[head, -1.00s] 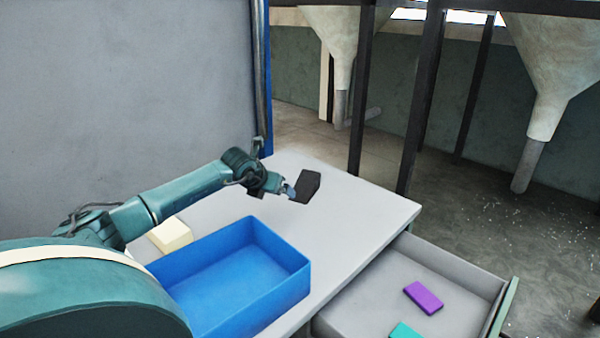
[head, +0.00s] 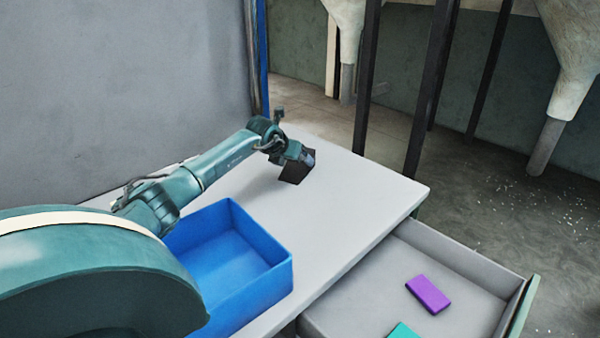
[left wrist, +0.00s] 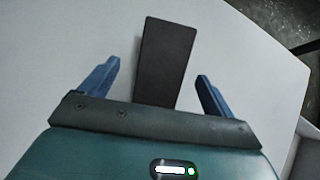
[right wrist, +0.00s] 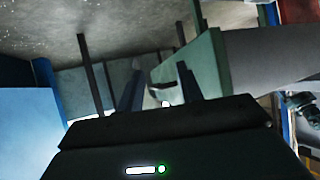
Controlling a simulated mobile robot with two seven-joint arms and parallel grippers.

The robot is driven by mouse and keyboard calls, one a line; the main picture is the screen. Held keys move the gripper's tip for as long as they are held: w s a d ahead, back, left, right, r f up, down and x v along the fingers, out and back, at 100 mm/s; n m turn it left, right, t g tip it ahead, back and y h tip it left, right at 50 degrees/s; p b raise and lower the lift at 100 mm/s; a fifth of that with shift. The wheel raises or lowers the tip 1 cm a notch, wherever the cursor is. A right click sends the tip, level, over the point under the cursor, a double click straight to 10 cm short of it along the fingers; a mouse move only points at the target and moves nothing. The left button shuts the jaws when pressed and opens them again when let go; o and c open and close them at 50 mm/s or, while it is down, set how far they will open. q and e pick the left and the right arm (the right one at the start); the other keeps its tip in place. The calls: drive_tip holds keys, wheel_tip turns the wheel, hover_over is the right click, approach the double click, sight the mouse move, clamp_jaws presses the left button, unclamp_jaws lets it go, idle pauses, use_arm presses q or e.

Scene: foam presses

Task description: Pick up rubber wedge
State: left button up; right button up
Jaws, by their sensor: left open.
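The rubber wedge (head: 294,174) is a dark, nearly black block on the grey tabletop, partly hidden by my left gripper in the head view. In the left wrist view the wedge (left wrist: 166,58) lies with its near end between the two blue fingers. My left gripper (left wrist: 158,68) is open, with a gap on each side of the wedge, and is not closed on it. My right gripper (right wrist: 160,68) shows only in its own wrist view, its fingers apart, with a green panel (right wrist: 206,66) close by.
A blue bin (head: 285,272) stands on the table (head: 375,190) in front of my left arm. An open grey drawer (head: 450,258) at the right holds a purple block (head: 428,294) and a teal block (head: 403,330). Dark posts (head: 432,90) rise behind the table.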

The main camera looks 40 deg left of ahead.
sight(297, 164)
use_arm(q)
drive_tip(key=b+x, duration=0.4)
drive_tip(key=shift+w+d, duration=0.2)
drive_tip(key=shift+w, duration=0.2)
drive_tip(key=shift+w+f+b, duration=0.2)
drive_tip(key=shift+w+b, duration=0.05)
drive_tip(key=shift+b, duration=0.4)
drive_tip(key=shift+w+a, duration=0.15)
drive_tip(key=shift+w, duration=0.05)
use_arm(e)
drive_tip(key=shift+w+a+f+m+t+y, duration=0.2)
drive_tip(key=shift+a+f, duration=0.1)
drive_tip(key=shift+f, duration=0.3)
drive_tip(key=shift+w+a+f+m+t+y, duration=0.1)
drive_tip(key=shift+a+f+t, duration=0.15)
drive_tip(key=shift+f, duration=0.3)
use_arm(q)
drive_tip(key=c, duration=1.2)
use_arm(e)
drive_tip(key=shift+s+f, duration=0.1)
drive_tip(key=shift+f, duration=0.05)
